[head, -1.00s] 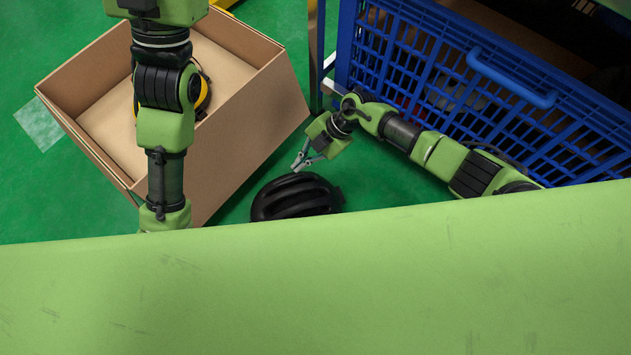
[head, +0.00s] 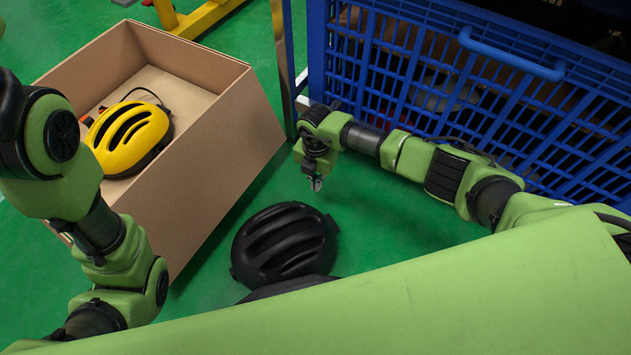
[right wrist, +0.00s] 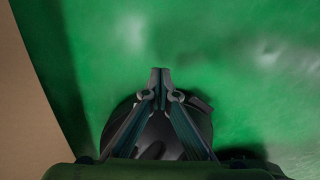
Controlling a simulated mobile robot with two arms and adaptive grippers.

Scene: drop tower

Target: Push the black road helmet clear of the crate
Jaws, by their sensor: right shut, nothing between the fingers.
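The black road helmet (head: 285,242) lies on the green floor, in front of the blue crate (head: 450,52) with a strip of bare floor between them. It is to the right of the cardboard box. My right gripper (head: 317,184) points down just beyond the helmet's far right edge, on the crate side. Its fingers are shut and empty. In the right wrist view the closed fingertips (right wrist: 160,78) overlap the helmet's edge (right wrist: 203,122); I cannot tell whether they touch it. My left arm is at the left, with its gripper out of sight.
The open cardboard box (head: 215,165) holds a yellow helmet (head: 130,138). A metal post (head: 285,70) stands between box and crate. A yellow frame (head: 190,18) is at the back. Green floor (head: 385,215) is free right of the helmet.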

